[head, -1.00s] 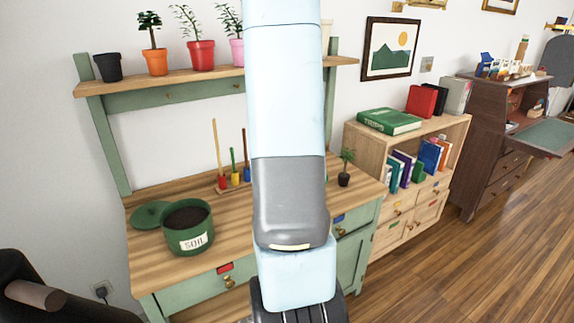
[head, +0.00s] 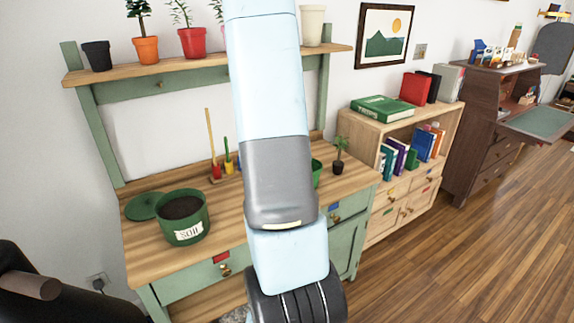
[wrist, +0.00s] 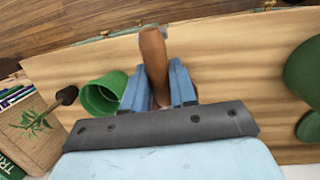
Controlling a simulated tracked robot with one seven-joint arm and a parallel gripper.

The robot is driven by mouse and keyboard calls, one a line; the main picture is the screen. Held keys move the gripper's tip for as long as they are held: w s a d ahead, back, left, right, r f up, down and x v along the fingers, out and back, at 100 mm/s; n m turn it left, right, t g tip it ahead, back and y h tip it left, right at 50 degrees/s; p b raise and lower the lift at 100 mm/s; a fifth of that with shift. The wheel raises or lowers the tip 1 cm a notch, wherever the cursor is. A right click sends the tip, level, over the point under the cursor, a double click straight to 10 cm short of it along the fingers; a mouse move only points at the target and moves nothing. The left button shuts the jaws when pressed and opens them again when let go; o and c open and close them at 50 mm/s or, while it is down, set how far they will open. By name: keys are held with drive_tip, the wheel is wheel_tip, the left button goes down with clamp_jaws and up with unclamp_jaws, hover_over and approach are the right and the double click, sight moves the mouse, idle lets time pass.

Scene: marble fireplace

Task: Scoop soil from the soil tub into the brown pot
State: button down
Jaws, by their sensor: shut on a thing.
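The soil tub (head: 207,219) is a green round tub with a white SOIL label and dark soil (head: 181,207) inside, at the left of the wooden bench top. It also shows in part at the right edge of the wrist view (wrist: 304,76). My gripper (wrist: 158,75) is shut on a brown, rounded, handle-like thing (wrist: 154,50), above the bench and apart from the tub. What the handle belongs to is hidden. In the head view my arm hides the gripper. I cannot make out a brown pot in either view.
A small plant (head: 339,155) stands at the bench's right. The green lid (head: 143,206) lies behind the tub. Tall tools (head: 211,145) stand at the back. Potted plants line the shelf (head: 200,66) above.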

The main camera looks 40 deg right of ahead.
drive_tip(key=shift+w+a+f+m+g+h, duration=0.1)
drive_tip(key=shift+a+f+m+g+h, duration=0.3)
drive_tip(key=shift+h, duration=1.7)
drive_tip(key=shift+w+a+f+m+g+h, duration=0.15)
drive_tip(key=shift+a+f+g+h, duration=0.5)
drive_tip(key=shift+h, duration=1.45)
drive_tip(key=shift+w+a+f+m+g+h, duration=0.15)
drive_tip(key=shift+a+f+g+h, duration=0.35)
drive_tip(key=shift+h, duration=1.6)
drive_tip(key=shift+r+g+h, duration=0.15)
drive_tip(key=shift+g+h, duration=0.15)
drive_tip(key=shift+g, duration=0.05)
drive_tip(key=shift+s+d+r+n+t+y, duration=0.2)
drive_tip(key=shift+d+r+t+y, duration=0.4)
drive_tip(key=shift+y, duration=1.25)
drive_tip(key=shift+s+d+r+n+t+y, duration=0.1)
drive_tip(key=shift+d+r+n+t+y, duration=0.15)
drive_tip(key=shift+r+t+y, duration=1.05)
drive_tip(key=shift+s+d+r+n+y, duration=0.15)
drive_tip(key=shift+d+r+y, duration=0.35)
drive_tip(key=shift+y, duration=1.85)
drive_tip(key=shift+s+d+r+t+y, duration=0.1)
drive_tip(key=shift+d+r+t+y, duration=0.2)
drive_tip(key=shift+r+y, duration=0.4)
drive_tip(key=shift+s+d+r+t+y, duration=0.1)
drive_tip(key=shift+r+t+y, duration=0.35)
drive_tip(key=shift+y, duration=0.35)
